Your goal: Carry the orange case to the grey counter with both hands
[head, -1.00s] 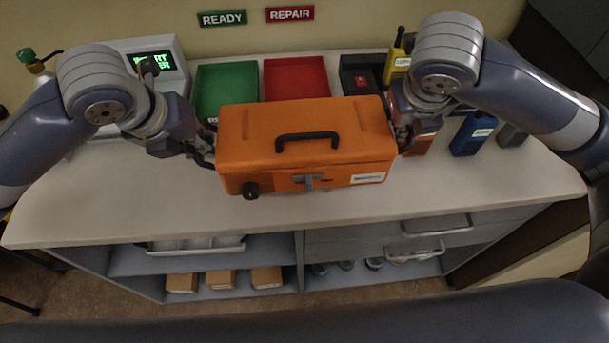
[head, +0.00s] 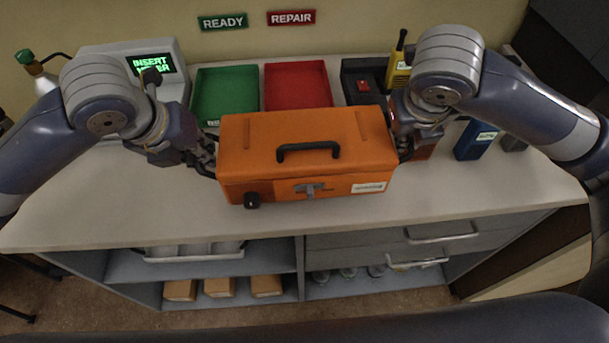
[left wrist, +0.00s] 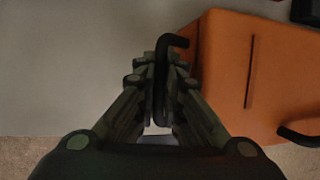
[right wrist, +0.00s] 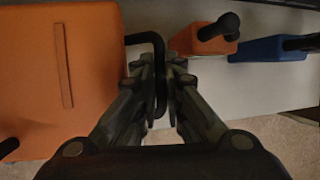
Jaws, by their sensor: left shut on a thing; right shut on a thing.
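The orange case (head: 300,160) is level between my two grippers, over the pale counter top (head: 120,205). It has a black top handle (head: 308,150) and a grey front latch (head: 309,189). My left gripper (head: 208,163) is at the case's left end, and the left wrist view shows its fingers (left wrist: 162,90) shut on a black side handle (left wrist: 163,75). My right gripper (head: 404,145) is at the right end, its fingers (right wrist: 160,90) shut on the other side handle (right wrist: 158,60). I cannot tell whether the case touches the counter.
Behind the case stand a green tray (head: 226,92), a red tray (head: 298,86) and a black charger (head: 362,80) with a yellow radio (head: 399,68). A blue radio (head: 476,137) stands at right. The counter's front left is clear.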

